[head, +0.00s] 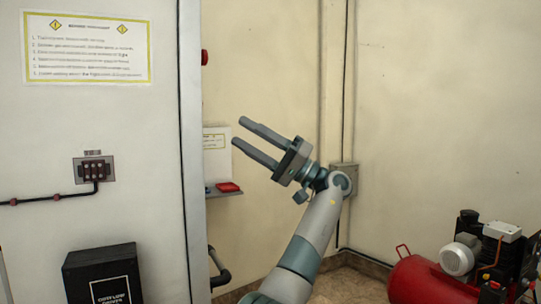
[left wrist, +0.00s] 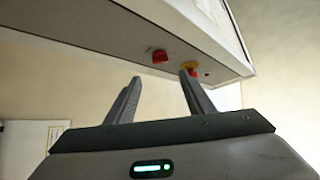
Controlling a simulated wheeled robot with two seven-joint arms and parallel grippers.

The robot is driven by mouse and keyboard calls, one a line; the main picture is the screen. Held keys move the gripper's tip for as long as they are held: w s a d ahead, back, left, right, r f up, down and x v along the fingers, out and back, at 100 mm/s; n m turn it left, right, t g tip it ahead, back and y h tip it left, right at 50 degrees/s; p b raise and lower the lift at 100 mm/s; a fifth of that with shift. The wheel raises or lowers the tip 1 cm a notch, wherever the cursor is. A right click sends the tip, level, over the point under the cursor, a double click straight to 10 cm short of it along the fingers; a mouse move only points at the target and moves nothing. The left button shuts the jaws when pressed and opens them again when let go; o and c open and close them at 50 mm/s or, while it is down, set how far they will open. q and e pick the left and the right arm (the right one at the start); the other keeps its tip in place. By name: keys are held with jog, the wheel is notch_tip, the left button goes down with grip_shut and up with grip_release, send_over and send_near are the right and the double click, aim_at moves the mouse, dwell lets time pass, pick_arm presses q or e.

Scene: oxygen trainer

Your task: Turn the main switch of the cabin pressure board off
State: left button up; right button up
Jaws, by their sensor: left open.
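In the left wrist view, a pale board (left wrist: 110,25) with a dark edge hangs above my gripper, seen steeply from below. On it are a red knob (left wrist: 160,57) and, to its right, a red switch with a yellow base (left wrist: 190,67). I cannot read a label, so I cannot tell whether this is the main switch of the cabin pressure board or how it is set. My left gripper (head: 237,131) is open and empty, raised and pointing up left in the head view. Its fingers (left wrist: 160,78) stay apart from both controls. My right gripper is not in view.
A white panel with a notice (head: 87,48) and a small terminal block (head: 94,169) fills the left. A black box (head: 103,275) stands below. A small shelf (head: 225,193) holds a red item (head: 228,187). A red compressor (head: 420,280) stands at lower right.

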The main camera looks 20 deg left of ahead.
pick_arm(q)
jog(key=v, duration=0.6)
jog(key=shift+d+b, duration=0.15)
jog(key=shift+b, duration=0.2)
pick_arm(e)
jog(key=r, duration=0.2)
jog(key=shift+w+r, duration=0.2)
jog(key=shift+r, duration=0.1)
